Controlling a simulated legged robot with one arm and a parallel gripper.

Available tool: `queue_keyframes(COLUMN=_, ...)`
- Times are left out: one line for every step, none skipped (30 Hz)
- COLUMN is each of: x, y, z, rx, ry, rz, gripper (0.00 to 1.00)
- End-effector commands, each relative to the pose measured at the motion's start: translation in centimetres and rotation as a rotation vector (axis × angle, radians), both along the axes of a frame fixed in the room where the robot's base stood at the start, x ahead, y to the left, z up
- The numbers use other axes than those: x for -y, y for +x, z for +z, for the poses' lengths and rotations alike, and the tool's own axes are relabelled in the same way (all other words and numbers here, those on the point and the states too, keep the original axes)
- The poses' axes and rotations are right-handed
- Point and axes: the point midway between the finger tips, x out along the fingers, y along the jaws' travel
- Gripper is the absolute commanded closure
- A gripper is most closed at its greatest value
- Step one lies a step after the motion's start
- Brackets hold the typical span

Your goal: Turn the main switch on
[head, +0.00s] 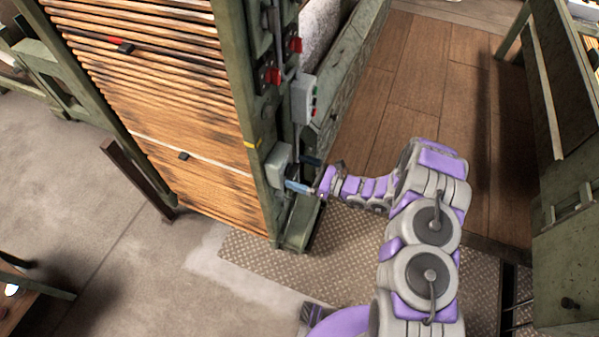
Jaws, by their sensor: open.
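A grey switch box (279,164) is mounted low on the green post, and I take it to be the main switch. Its lever or knob is not clear, so I cannot tell its position. My gripper (304,173) is open just to the right of this box, with its fingers spread one above the other. The nearer blue finger reaches close to the box's lower right edge. I cannot tell whether it touches. Nothing shows between the fingers.
Above on the same post are two red-handled switches (295,45) (270,77) and a grey button box (306,98) with green and red buttons. A slatted wooden panel (180,110) fills the left. A green cabinet (565,240) stands right. Wooden floor (430,75) is open behind my arm.

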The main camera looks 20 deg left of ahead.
Motion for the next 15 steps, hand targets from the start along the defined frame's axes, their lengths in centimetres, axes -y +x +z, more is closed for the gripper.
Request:
queue_keyframes(x=-0.19, y=-0.01, z=-0.04, rx=0.0, ry=-0.001, rz=0.001, gripper=0.0)
queue_keyframes(x=-0.29, y=-0.02, z=-0.08, rx=0.0, ry=-0.002, rz=0.001, gripper=0.0)
queue_keyframes(x=-0.41, y=-0.01, z=-0.11, rx=0.0, ry=-0.004, rz=0.0, gripper=0.0)
queue_keyframes(x=-0.47, y=-0.01, z=-0.14, rx=0.0, ry=-0.005, rz=0.0, gripper=0.0)
queue_keyframes(x=-0.48, y=-0.02, z=-0.15, rx=0.0, ry=-0.005, rz=0.001, gripper=0.0)
queue_keyframes(x=-0.5, y=-0.02, z=-0.16, rx=0.0, ry=-0.005, rz=0.001, gripper=0.0)
queue_keyframes(x=-0.53, y=-0.02, z=-0.17, rx=0.0, ry=-0.005, rz=0.001, gripper=0.0)
queue_keyframes(x=-0.56, y=-0.02, z=-0.18, rx=0.0, ry=-0.006, rz=0.001, gripper=0.03)
queue_keyframes(x=-0.59, y=-0.03, z=-0.19, rx=0.0, ry=-0.006, rz=0.001, gripper=0.07)
queue_keyframes(x=-0.58, y=-0.03, z=-0.19, rx=0.0, ry=-0.006, rz=0.001, gripper=0.1)
queue_keyframes(x=-0.55, y=-0.04, z=-0.17, rx=0.0, ry=-0.006, rz=0.001, gripper=0.12)
queue_keyframes(x=-0.49, y=-0.03, z=-0.16, rx=0.0, ry=-0.005, rz=0.001, gripper=0.16)
queue_keyframes(x=-0.47, y=-0.03, z=-0.15, rx=0.0, ry=-0.005, rz=0.001, gripper=0.19)
queue_keyframes(x=-0.46, y=-0.02, z=-0.15, rx=0.0, ry=-0.005, rz=0.001, gripper=0.22)
queue_keyframes(x=-0.43, y=-0.03, z=-0.13, rx=0.0, ry=-0.004, rz=0.001, gripper=0.26)
